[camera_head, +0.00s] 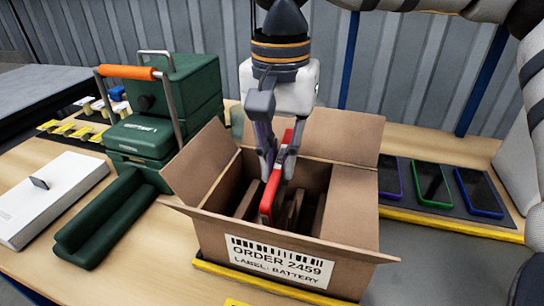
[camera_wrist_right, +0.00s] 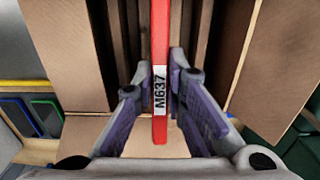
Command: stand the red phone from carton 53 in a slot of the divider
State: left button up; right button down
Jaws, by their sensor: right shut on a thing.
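A red phone (camera_head: 271,196) is held edge-up at the mouth of an open cardboard carton (camera_head: 345,220). Its narrow edge bears a white tag reading M637 in the right wrist view (camera_wrist_right: 160,40). My right gripper (camera_head: 277,165) is shut on the phone, one finger on each side; it also shows in the right wrist view (camera_wrist_right: 163,95). Brown upright panels (camera_head: 296,208) stand inside the carton with dark gaps between them. The phone's lower end is partly hidden, so I cannot tell whether it sits in a gap. The carton's label reads ORDER 2459, BATTERY. My left gripper is not in view.
Purple, green (camera_head: 430,183) and blue (camera_head: 478,192) phones lie on a dark mat at right. The carton's flaps spread outward.

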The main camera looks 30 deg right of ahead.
aim_at(280, 197)
jog(key=shift+s+f, duration=0.1)
jog(key=shift+f, duration=0.65)
jog(key=shift+d+f+b, duration=0.1)
jog(key=shift+f+b, duration=0.3)
jog(key=shift+f, duration=0.25)
jog(key=shift+f+b, duration=0.7)
jog(key=shift+f, duration=1.6)
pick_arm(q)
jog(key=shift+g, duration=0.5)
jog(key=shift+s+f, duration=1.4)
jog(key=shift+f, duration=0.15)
pick_arm(e)
jog(key=shift+f, duration=0.65)
jog(key=c, duration=1.6)
grip_release()
jog(key=shift+o, duration=0.3)
